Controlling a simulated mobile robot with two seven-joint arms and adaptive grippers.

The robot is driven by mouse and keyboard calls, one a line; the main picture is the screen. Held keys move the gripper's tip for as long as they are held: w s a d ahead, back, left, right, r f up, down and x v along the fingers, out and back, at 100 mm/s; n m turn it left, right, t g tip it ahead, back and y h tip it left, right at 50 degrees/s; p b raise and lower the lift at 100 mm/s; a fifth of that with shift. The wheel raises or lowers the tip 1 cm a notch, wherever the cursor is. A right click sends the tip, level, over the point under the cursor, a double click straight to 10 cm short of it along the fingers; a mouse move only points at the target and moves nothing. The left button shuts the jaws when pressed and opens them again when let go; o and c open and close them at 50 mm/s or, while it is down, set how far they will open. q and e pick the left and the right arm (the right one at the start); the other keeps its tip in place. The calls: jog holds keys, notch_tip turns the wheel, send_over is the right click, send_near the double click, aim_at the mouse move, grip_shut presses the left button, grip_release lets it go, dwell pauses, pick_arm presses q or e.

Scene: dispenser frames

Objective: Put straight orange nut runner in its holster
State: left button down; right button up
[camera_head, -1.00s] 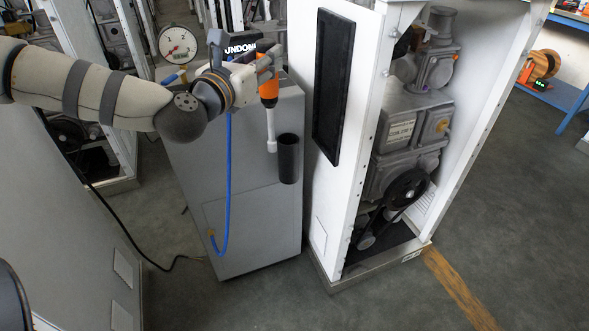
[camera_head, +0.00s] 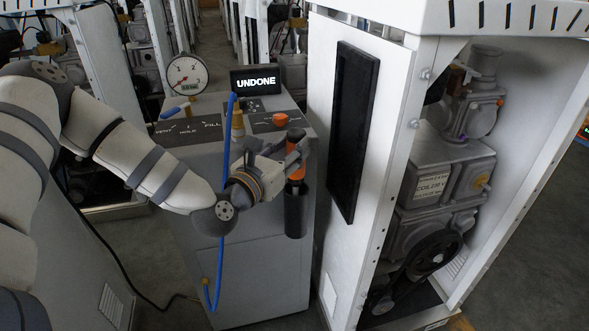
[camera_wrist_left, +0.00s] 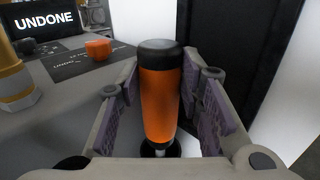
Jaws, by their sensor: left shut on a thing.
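The straight nut runner (camera_head: 296,134) has an orange body and a black cap and stands upright. It also shows in the wrist view (camera_wrist_left: 160,95). My left gripper (camera_head: 298,158) is shut on its orange body, with one finger on each side. The holster (camera_head: 296,212) is a black tube on the front of the grey cabinet, directly below the tool. In the wrist view a dark ring shows under the body. My right gripper is not in view.
The grey cabinet (camera_head: 245,270) carries an UNDONE display (camera_head: 255,82), a round gauge (camera_head: 187,75) and an orange knob (camera_head: 280,119). A blue hose (camera_head: 222,200) hangs in front. A white machine frame (camera_head: 322,120) with a black panel (camera_head: 355,130) stands close on the right.

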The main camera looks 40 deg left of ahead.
aim_at(296, 180)
pick_arm(q)
notch_tip(296, 180, down, 4)
jog(key=shift+f+b, duration=0.1)
jog(key=shift+b, duration=0.4)
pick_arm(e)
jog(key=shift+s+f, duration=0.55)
pick_arm(q)
jog(key=c, duration=1.4)
grip_release()
